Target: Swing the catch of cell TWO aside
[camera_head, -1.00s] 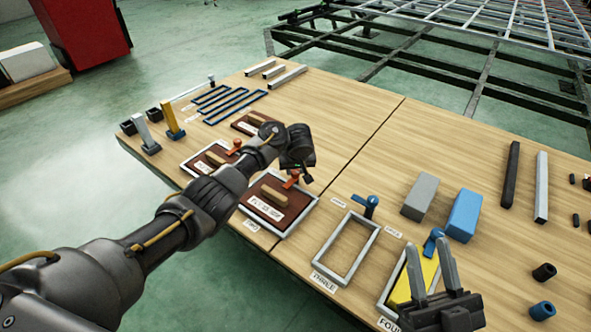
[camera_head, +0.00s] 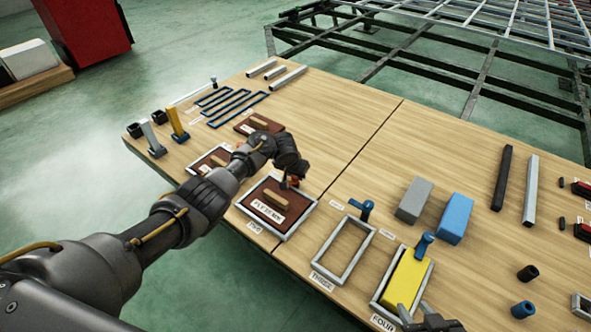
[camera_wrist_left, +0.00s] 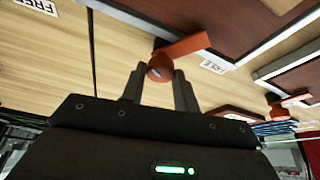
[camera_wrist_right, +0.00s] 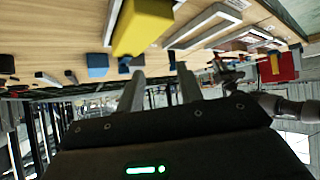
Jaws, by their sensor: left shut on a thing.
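Cell TWO's framed brown panel (camera_head: 252,208), with a wooden handle, lies at the table's front edge. Its orange catch (camera_head: 295,181) is at the panel's far corner, partly hidden by my left gripper (camera_head: 289,182). In the left wrist view my left gripper (camera_wrist_left: 160,88) is shut on the round knob end of the orange catch (camera_wrist_left: 187,46). The catch's arm points up and right there, crossing the grey frame edge. A FREE label (camera_wrist_left: 213,67) lies beside it. My right gripper (camera_head: 420,315) is open and empty near cell FOUR; its fingers also show in the right wrist view (camera_wrist_right: 160,90).
Cell THREE's empty frame (camera_head: 345,248) has a blue catch (camera_head: 362,208). Cell FOUR holds a yellow block (camera_head: 405,278). Grey (camera_head: 415,198) and blue (camera_head: 455,218) blocks stand behind. Another brown panel (camera_head: 207,162) lies left of cell TWO, partly behind my left arm.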

